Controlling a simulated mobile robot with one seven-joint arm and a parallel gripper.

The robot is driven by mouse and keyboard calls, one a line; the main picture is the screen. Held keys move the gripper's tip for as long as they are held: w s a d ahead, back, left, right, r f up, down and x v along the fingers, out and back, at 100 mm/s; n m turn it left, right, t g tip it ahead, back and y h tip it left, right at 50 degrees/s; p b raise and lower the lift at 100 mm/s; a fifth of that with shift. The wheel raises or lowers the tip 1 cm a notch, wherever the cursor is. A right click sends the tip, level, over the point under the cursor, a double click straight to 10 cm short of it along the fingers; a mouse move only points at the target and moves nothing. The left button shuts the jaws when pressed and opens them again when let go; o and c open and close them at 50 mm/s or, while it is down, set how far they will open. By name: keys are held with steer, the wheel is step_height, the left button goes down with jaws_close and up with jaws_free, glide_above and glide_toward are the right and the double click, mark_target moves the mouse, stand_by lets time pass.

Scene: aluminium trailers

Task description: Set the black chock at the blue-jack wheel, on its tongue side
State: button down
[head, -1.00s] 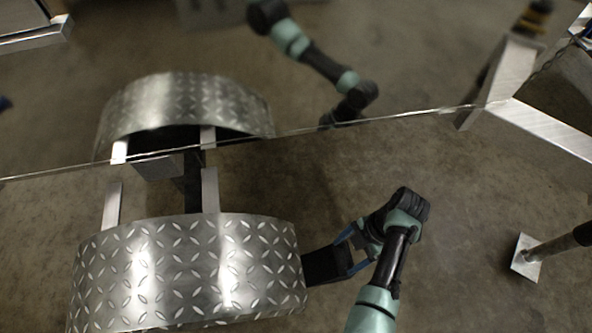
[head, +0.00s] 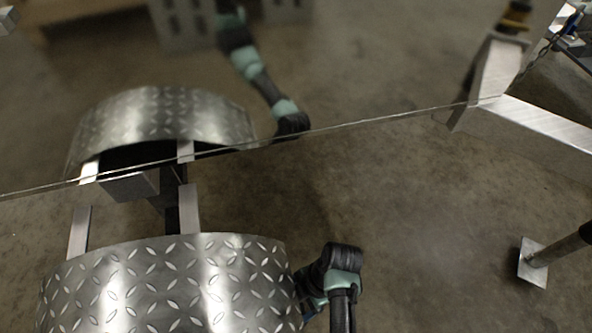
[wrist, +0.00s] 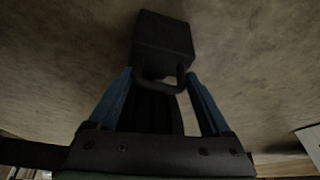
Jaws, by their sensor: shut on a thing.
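The black chock (wrist: 165,35) shows in the wrist view as a dark block with a loop handle. My gripper (wrist: 160,78) has its two blue fingers on either side of the handle and is shut on it. In the head view my gripper (head: 312,302) is at the right end of the diamond-plate fender (head: 165,280), partly behind it. The chock is hidden there. The wheel under this fender is also hidden. The jack leg (head: 556,247) stands at the right with a square foot plate; no blue shows on the visible part.
A shiny trailer panel (head: 400,60) mirrors the fender and my arm. A bright frame beam (head: 535,130) runs off to the right. The concrete floor (head: 430,235) between fender and jack foot is clear. A pale flat edge (wrist: 311,143) shows at the wrist view's right.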

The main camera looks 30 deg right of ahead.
stand_by(0.3)
jaws_free()
steer(key=shift+f, duration=0.1)
steer(key=p+v, duration=0.7)
steer(key=v, duration=0.5)
steer(key=shift+a, duration=0.1)
